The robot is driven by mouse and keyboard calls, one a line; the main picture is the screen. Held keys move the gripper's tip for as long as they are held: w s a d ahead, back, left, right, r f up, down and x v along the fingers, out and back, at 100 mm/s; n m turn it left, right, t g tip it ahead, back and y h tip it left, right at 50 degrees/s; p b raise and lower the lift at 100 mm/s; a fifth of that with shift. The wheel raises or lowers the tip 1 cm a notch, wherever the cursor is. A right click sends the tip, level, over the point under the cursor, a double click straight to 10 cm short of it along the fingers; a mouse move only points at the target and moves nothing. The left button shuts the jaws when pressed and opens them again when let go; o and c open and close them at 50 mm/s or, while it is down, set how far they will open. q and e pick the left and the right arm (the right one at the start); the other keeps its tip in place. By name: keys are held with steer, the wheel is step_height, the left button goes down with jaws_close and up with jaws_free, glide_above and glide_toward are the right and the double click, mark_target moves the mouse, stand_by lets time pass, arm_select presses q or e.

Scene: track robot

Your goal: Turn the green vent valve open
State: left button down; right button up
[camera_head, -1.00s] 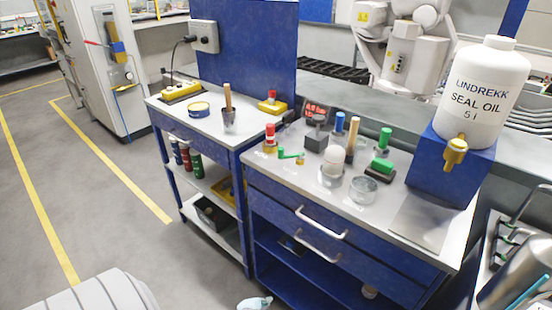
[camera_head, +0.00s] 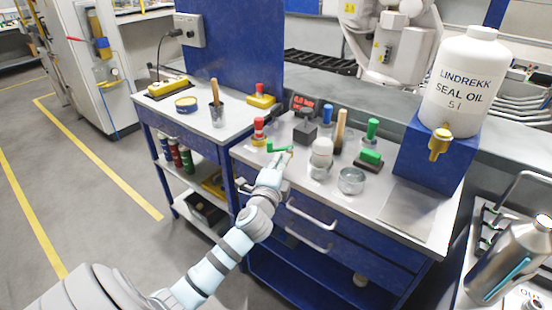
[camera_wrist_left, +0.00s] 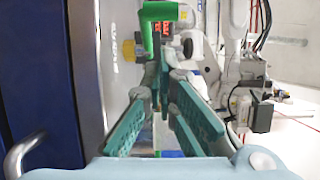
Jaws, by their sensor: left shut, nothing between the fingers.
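The green vent valve handle (camera_head: 278,148) stands at the front left of the grey-topped bench, beside a red-capped fitting. In the left wrist view the green handle (camera_wrist_left: 160,14) shows at the top middle, as a bent bar ahead of the fingers. My left gripper (camera_head: 284,158) reaches up from the lower left and is right at the handle, partly hiding it. In the left wrist view the teal fingers of the gripper (camera_wrist_left: 163,80) are shut with nothing between them. I cannot tell whether they touch the handle. My right gripper is out of view.
A red-capped fitting (camera_head: 259,131) stands close left. The seal oil jug (camera_head: 463,82) stands at far right.

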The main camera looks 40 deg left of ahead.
arm_select(q)
steer(key=shift+w+a, duration=0.2)
steer(key=shift+a, duration=0.5)
steer(key=shift+w+a, duration=0.2)
steer(key=shift+a, duration=0.5)
steer(key=shift+a+m+h, duration=0.25)
steer(key=shift+m+h, duration=0.25)
steer(key=shift+h, duration=0.1)
